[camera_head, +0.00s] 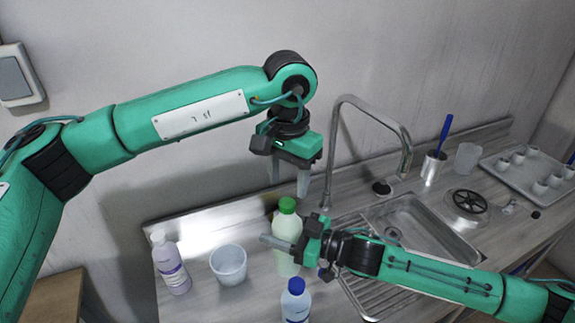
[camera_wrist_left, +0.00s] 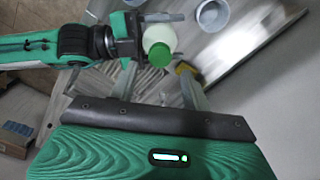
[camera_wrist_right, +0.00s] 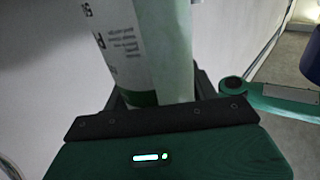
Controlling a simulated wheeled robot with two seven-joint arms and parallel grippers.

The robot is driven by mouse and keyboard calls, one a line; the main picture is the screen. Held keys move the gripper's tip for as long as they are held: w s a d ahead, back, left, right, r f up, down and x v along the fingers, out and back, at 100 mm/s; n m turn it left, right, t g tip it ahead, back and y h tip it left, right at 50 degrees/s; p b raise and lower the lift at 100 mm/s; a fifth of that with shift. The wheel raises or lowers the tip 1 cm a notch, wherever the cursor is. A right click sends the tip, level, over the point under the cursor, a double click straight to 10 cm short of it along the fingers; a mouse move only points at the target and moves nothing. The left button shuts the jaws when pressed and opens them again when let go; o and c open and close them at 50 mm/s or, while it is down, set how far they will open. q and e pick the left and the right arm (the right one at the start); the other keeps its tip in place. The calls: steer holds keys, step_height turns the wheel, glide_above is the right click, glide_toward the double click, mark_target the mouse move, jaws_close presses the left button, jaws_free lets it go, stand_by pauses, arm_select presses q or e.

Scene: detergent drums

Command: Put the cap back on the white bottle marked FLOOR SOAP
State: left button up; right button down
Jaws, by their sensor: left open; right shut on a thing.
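A pale bottle (camera_head: 284,262) with a green cap (camera_head: 287,205) on its top stands upright near the sink. The cap also shows in the left wrist view (camera_wrist_left: 160,54). My right gripper (camera_head: 290,245) is shut on this bottle's body. In the right wrist view the bottle (camera_wrist_right: 150,50) fills the jaws; its label is cut off, with only a few letters showing, so I cannot read FLOOR SOAP. My left gripper (camera_head: 288,182) is open and empty, pointing down just above the green cap, apart from it. I cannot tell how tightly the cap sits.
A white bottle with a purple label (camera_head: 172,265) and a white tub (camera_head: 229,264) stand to the left. A blue-capped bottle (camera_head: 296,302) is in front. The sink (camera_head: 425,225) and tall faucet (camera_head: 408,150) are to the right, with a cup tray (camera_head: 525,172) beyond.

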mark_target(287, 202)
arm_select(q)
steer(key=n, duration=0.3)
steer(key=shift+r, duration=0.1)
steer(key=n, duration=0.5)
steer(key=shift+r, duration=0.15)
steer(key=n, duration=0.6)
steer(key=shift+r, duration=0.15)
steer(key=n, duration=0.6)
steer(key=shift+r, duration=0.2)
steer(key=n, duration=0.6)
steer(key=shift+r, duration=0.15)
steer(key=n, duration=0.6)
steer(key=shift+r+n, duration=0.15)
steer(key=shift+n, duration=0.15)
steer(key=n, duration=0.6)
steer(key=shift+r, duration=0.2)
steer(key=n, duration=0.6)
steer(key=shift+r, duration=0.15)
steer(key=n, duration=0.4)
steer(key=shift+r+n, duration=0.15)
steer(key=shift+n, duration=0.15)
steer(key=shift+a+n, duration=0.1)
steer(key=shift+n, duration=1.6)
steer(key=shift+f, duration=3.95)
